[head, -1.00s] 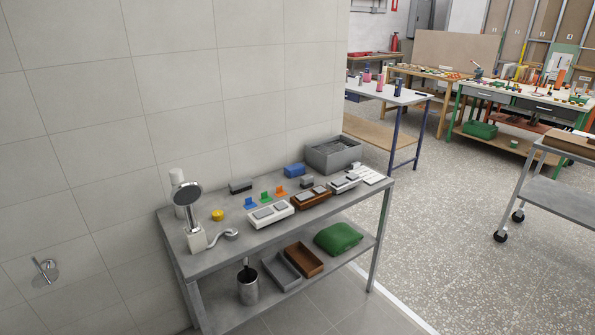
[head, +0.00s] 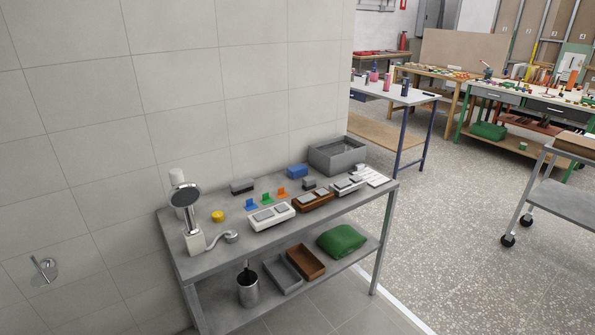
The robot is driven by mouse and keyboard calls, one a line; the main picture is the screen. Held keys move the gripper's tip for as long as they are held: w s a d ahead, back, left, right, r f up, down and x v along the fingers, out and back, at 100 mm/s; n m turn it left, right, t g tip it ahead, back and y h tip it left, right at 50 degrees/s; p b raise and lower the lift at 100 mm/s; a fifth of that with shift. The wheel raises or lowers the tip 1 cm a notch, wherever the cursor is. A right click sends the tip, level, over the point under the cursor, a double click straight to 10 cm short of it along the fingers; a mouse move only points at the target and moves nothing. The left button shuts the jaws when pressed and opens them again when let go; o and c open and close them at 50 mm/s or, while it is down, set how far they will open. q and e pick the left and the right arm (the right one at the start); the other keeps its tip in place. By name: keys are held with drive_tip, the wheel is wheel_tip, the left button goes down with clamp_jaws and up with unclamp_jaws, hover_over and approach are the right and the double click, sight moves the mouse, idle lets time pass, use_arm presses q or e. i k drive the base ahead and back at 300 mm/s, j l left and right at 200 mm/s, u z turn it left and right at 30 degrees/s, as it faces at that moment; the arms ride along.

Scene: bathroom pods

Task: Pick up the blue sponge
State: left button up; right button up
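The blue sponge (head: 297,171) is a small blue block lying on the top of the grey table (head: 210,262), towards its back edge against the tiled wall. It sits just left of a grey open bin (head: 338,155) and behind a small dark grey block (head: 309,184). Neither of my grippers shows in the head view.
Orange, green and blue clips (head: 265,198), white and brown trays (head: 270,216), a yellow piece (head: 218,216) and a shower head (head: 185,197) share the tabletop. A green bundle (head: 341,241) lies on the lower shelf. Open floor (head: 455,255) is at right; a grey cart (head: 562,205) stands beyond.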

sight(296, 171)
drive_tip(key=i+l, duration=0.25)
drive_tip(key=i+l+u, duration=0.15)
drive_tip(key=i+l, duration=0.3)
drive_tip(key=l, duration=0.25)
drive_tip(key=i+l+u, duration=0.15)
drive_tip(key=i+l, duration=0.3)
drive_tip(key=l, duration=0.25)
drive_tip(key=i+l+u, duration=0.15)
drive_tip(key=l, duration=0.2)
drive_tip(key=i+l, duration=0.25)
drive_tip(key=l, duration=0.15)
